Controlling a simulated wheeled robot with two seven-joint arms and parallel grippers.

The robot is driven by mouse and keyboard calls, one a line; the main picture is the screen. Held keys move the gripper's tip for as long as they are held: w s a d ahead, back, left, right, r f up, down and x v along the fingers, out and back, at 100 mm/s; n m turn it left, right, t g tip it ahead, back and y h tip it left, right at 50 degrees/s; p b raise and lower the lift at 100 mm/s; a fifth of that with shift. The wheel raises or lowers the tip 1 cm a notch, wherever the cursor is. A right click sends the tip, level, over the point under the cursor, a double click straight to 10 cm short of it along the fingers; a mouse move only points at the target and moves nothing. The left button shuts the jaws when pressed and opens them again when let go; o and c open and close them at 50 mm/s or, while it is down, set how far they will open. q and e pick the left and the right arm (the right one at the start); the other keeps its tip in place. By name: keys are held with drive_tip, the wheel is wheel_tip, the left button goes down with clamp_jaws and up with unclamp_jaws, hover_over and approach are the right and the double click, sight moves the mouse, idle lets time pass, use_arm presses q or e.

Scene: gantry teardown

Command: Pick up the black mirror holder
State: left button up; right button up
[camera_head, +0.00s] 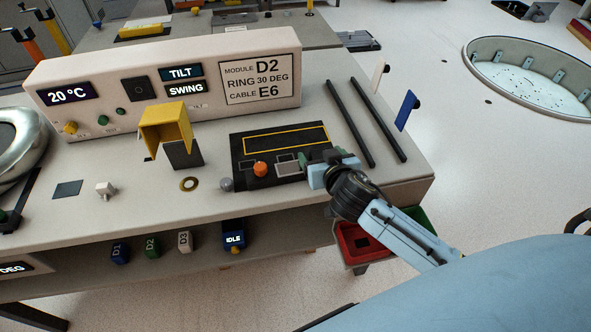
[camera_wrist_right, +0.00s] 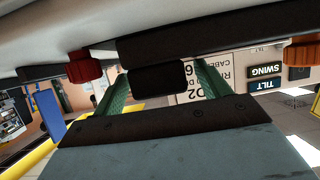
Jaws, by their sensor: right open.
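My right gripper (camera_head: 318,157) is at the right front part of a black board (camera_head: 238,150) with a yellow outline, on the bench. Its green fingers are open. In the right wrist view, which is upside down, a small black block (camera_wrist_right: 157,77) shows between the open fingers (camera_wrist_right: 160,85), apart from both; it looks like the mirror holder. It meets a dark bar (camera_wrist_right: 190,35). In the head view, dark parts between the fingers are too small to tell apart. I do not see my left gripper.
An orange knob (camera_head: 261,169) and a grey square (camera_head: 288,168) lie left of my gripper. A red knob (camera_wrist_right: 85,66) shows in the wrist view. Two black rods (camera_head: 350,123) lie to the right. A yellow bracket (camera_head: 165,127) and brass ring (camera_head: 189,184) are left of the board.

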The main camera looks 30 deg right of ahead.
use_arm(q)
drive_tip(key=shift+a, duration=0.25)
use_arm(e)
drive_tip(key=shift+c, duration=0.9)
drive_tip(key=c, duration=1)
use_arm(q)
drive_tip(key=shift+w+d, duration=0.1)
drive_tip(key=shift+w, duration=0.05)
drive_tip(key=shift+d, duration=0.1)
use_arm(e)
drive_tip(key=shift+r, duration=0.1)
